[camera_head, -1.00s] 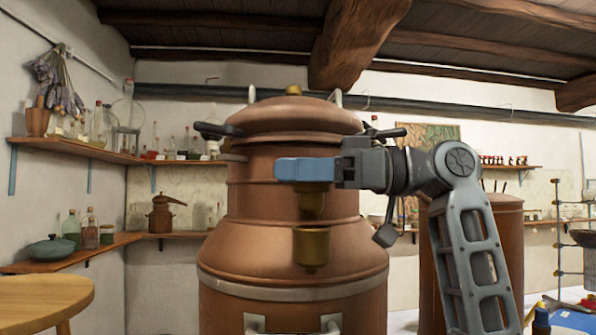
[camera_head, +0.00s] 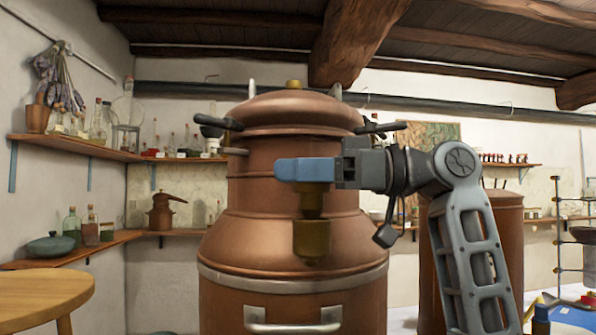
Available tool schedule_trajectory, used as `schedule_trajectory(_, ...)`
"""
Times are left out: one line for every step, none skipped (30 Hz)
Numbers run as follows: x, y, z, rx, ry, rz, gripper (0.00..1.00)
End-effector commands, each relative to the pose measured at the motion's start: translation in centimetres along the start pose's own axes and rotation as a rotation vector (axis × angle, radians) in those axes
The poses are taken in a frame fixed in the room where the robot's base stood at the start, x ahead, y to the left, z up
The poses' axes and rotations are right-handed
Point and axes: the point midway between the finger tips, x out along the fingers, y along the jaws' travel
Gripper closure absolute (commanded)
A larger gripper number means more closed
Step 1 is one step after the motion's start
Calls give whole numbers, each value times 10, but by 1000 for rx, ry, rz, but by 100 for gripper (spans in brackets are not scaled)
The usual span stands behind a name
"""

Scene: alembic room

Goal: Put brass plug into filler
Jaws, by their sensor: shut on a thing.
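My gripper (camera_head: 304,170), with blue fingers, is shut on the brass plug (camera_head: 311,200), which hangs upright below the fingers. The brass filler (camera_head: 311,240) is a short cup on the front of the big copper still (camera_head: 250,240). The plug is directly above the filler in the picture, and its lower end meets the filler's rim in this view. I cannot tell whether it is inside the mouth or in front of or behind it. The fingers hide the plug's top.
A second copper vessel (camera_head: 480,240) stands behind my arm at the right. A round wooden table (camera_head: 45,290) is at the lower left. Shelves with bottles (camera_head: 75,148) line the left wall. Dark handles (camera_head: 218,124) stick out from the still's lid.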

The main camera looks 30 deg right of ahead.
Motion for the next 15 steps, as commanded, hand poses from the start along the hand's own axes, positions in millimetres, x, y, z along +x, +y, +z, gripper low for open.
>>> schedule_trajectory(0, 0, 1, 0, 1, 0, 80)
schedule_trajectory(0, 0, 1, 0, 1, 0, 80)
schedule_trajectory(0, 0, 2, 0, 0, 0, 80)
schedule_trajectory(0, 0, 2, 0, 1, 0, 80)
schedule_trajectory(0, 0, 2, 0, 1, 0, 80)
schedule_trajectory(0, 0, 3, 0, 1, 0, 80)
schedule_trajectory(0, 0, 3, 0, 1, 0, 80)
schedule_trajectory(0, 0, 3, 0, 1, 0, 80)
schedule_trajectory(0, 0, 4, 0, 0, 0, 80)
schedule_trajectory(0, 0, 4, 0, 1, 0, 80)
schedule_trajectory(0, 0, 4, 0, 0, 0, 80)
schedule_trajectory(0, 0, 5, 0, 1, 0, 80)
schedule_trajectory(0, 0, 5, 0, 0, 0, 80)
schedule_trajectory(0, 0, 5, 0, 1, 0, 80)
schedule_trajectory(0, 0, 6, 0, 1, 0, 80)
